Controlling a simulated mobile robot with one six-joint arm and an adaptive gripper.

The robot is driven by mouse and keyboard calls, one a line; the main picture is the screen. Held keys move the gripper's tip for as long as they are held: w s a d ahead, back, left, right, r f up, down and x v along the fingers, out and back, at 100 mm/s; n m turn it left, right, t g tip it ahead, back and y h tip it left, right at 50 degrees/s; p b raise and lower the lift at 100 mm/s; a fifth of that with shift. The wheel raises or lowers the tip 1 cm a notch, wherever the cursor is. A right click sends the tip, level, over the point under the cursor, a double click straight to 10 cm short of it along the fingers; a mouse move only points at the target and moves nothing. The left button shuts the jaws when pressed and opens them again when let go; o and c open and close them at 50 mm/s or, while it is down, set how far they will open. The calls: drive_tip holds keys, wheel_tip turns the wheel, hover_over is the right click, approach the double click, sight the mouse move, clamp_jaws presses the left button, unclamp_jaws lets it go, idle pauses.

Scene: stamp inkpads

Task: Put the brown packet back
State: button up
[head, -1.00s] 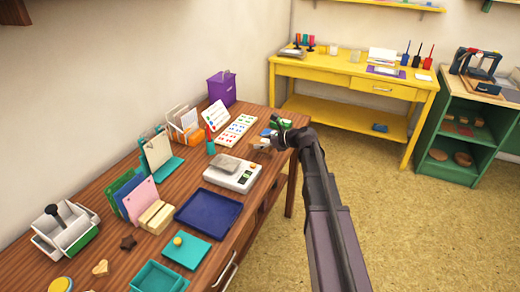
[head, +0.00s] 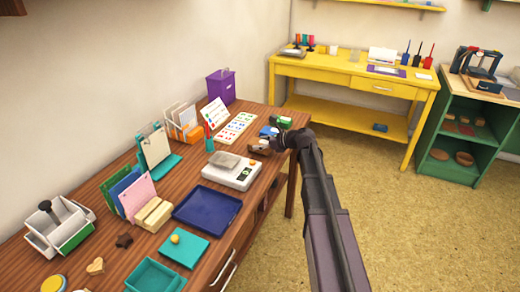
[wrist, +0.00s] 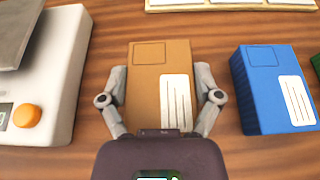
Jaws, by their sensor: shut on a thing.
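The brown packet (wrist: 146,85), a box with a white lined label, is in the middle of the wrist view. My gripper (wrist: 162,90) has one finger against each side of it and is shut on it. In the head view my gripper (head: 262,146) is low over the wooden table's right end, and the packet is mostly hidden there by my gripper. I cannot tell whether the packet touches the table. A blue packet (wrist: 272,90) stands just right of it, apart from my right finger.
A white scale (wrist: 55,95) with an orange knob is close on the left; it also shows in the head view (head: 232,172). A green packet (head: 284,121) is beyond the blue one. A card with coloured marks (head: 236,127) lies behind. A dark blue tray (head: 207,207) lies nearer.

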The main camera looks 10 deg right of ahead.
drive_tip(key=shift+f, duration=0.4)
drive_tip(key=shift+f+b, duration=0.1)
drive_tip(key=shift+b, duration=0.2)
drive_tip(key=o, duration=1.1)
drive_tip(key=shift+c, duration=0.2)
drive_tip(key=shift+r, duration=0.2)
drive_tip(key=p+v, duration=0.5)
drive_tip(key=v, duration=0.7)
